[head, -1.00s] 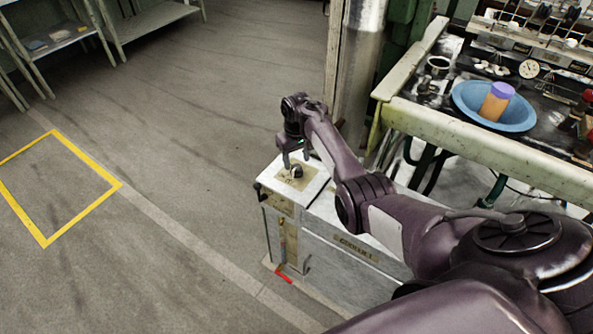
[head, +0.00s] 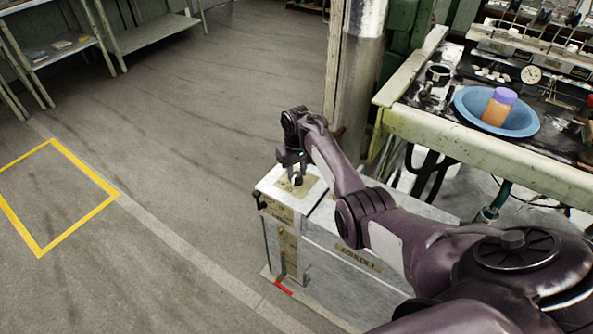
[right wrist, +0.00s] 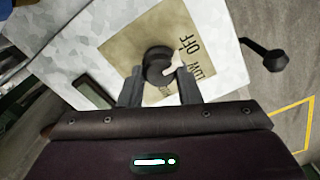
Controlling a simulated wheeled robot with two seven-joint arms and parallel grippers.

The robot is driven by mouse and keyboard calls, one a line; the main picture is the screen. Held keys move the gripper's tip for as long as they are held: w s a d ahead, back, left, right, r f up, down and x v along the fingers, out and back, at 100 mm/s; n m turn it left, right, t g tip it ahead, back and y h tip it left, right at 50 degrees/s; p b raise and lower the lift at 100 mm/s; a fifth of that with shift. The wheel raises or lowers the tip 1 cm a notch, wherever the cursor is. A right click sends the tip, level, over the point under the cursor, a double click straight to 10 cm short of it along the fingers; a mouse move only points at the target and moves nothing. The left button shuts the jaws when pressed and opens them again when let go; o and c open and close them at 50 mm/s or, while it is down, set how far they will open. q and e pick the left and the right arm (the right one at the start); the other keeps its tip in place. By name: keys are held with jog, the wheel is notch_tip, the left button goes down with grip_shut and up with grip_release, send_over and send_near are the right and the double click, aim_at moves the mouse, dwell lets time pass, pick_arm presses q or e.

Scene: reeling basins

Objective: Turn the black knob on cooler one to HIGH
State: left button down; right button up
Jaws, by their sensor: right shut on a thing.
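Cooler one (head: 330,250) is a pale metal box on the floor, with a "COOLER 1" label on its side. Its black knob (right wrist: 157,62) stands on a tan plate (right wrist: 120,50) on the top. "OFF" and "LOW" can be read on the plate; other lettering is partly hidden behind the knob and a finger. A pale mark shows beside the knob on the side toward "LOW". My right gripper (head: 296,176) reaches down from above and is shut on the knob, which also shows between its fingertips in the right wrist view (right wrist: 158,82). My left gripper is out of view.
A small black lever (right wrist: 264,54) sticks out past the cooler's edge. A red handle (head: 283,287) is low on its front. At the right stands a bench with a blue basin (head: 467,104) holding an orange and purple container (head: 497,110). The floor at the left is open.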

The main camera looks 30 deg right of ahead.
jog(key=shift+m+p, duration=0.35)
jog(key=shift+m, duration=0.05)
jog(key=shift+r, duration=0.1)
jog(key=m+p, duration=0.1)
jog(key=m, duration=0.1)
jog(key=shift+m+p, duration=0.75)
jog(key=shift+m, duration=1.45)
jog(key=m, duration=0.4)
jog(key=shift+m+p, duration=0.3)
jog(key=shift+p, duration=0.05)
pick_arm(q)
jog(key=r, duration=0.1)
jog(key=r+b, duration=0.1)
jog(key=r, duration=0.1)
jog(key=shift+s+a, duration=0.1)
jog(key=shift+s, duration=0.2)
pick_arm(e)
jog(key=m, duration=0.6)
